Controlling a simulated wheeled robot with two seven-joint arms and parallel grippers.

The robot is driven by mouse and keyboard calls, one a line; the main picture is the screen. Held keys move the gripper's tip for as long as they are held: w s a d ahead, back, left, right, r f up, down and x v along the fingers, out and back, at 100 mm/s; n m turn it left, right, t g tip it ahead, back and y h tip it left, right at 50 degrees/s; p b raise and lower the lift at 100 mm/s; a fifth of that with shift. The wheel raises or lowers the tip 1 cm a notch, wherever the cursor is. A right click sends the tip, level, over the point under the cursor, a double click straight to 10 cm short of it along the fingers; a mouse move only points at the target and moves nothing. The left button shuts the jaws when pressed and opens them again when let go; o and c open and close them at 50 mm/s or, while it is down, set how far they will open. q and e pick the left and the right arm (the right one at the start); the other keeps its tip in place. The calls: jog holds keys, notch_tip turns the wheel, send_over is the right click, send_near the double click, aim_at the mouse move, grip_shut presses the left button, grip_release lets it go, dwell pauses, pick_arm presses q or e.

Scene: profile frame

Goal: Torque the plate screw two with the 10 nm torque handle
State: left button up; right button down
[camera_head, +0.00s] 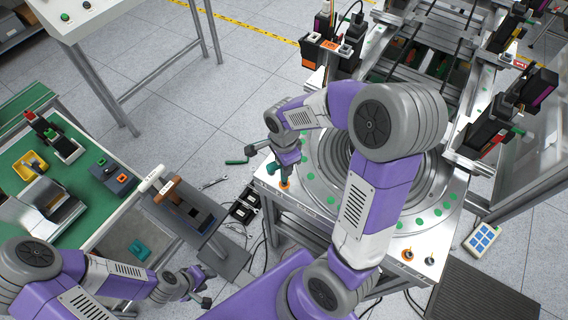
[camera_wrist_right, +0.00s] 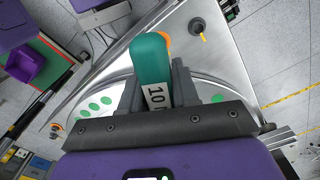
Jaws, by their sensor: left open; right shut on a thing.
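My right gripper (camera_head: 285,170) is shut on the teal torque handle (camera_wrist_right: 150,62), whose white label reads "10" in the right wrist view. The handle stands at the near left corner of the steel plate (camera_head: 318,217). An orange screw collar (camera_head: 284,184) is right below the handle; it also peeks out behind the handle in the right wrist view (camera_wrist_right: 166,40). I cannot tell whether the tool tip sits in the screw. A dark post (camera_wrist_right: 197,26) stands beside it. My left gripper (camera_head: 203,289) is open and empty, low at the left.
A second orange collar (camera_head: 407,254) sits at the plate's near right corner. A green-topped bench (camera_head: 88,207) with a yellow bin (camera_head: 30,165) is at the left.

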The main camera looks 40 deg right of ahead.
jog(key=shift+m, duration=1.1)
jog(key=shift+r, duration=0.1)
jog(key=shift+r+p, duration=2.45)
jog(key=shift+r, duration=0.45)
jog(key=shift+f+n, duration=0.1)
jog(key=shift+n, duration=0.2)
